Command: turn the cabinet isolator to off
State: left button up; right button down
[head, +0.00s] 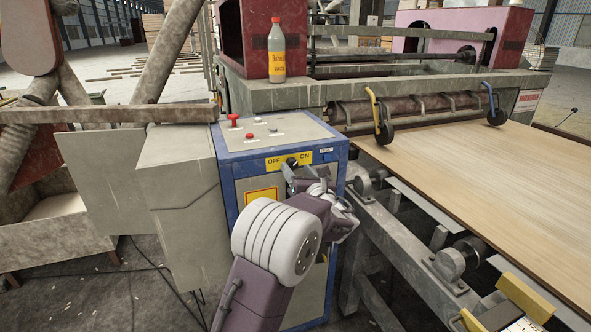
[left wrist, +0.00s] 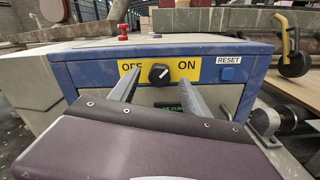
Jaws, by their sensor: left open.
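The isolator is a black rotary knob (left wrist: 159,73) on a yellow plate (left wrist: 208,68) lettered OFF at the left and ON at the right. Its white mark appears to lean up and right, toward ON. The plate is on the upper front of the blue-framed cabinet (head: 228,180), where the knob (head: 292,162) also shows small. My left gripper (left wrist: 160,82) is open in front of the knob, one finger on each side of it. No contact with the knob is visible. In the head view my left gripper (head: 305,178) partly covers the cabinet front. My right gripper is not in view.
A blue RESET button (left wrist: 228,74) is right of the plate. A red button (head: 234,121) stands on the cabinet top. A bottle (head: 277,52) stands on the machine behind. A veneer sheet (head: 490,165) on a roller frame is close at the right.

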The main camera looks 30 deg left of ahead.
pick_arm(q)
jog(key=shift+x, duration=1.05)
grip_shut()
jog(key=shift+s+f+n+b, duration=0.1)
jog(key=shift+f+n+b, duration=0.15)
jog(key=shift+b, duration=0.4)
jog(key=n+b, duration=1.3)
jog(key=b, duration=0.2)
jog(key=shift+f, duration=0.1)
jog(key=shift+n+b, duration=1.55)
jog(key=shift+n, duration=0.6)
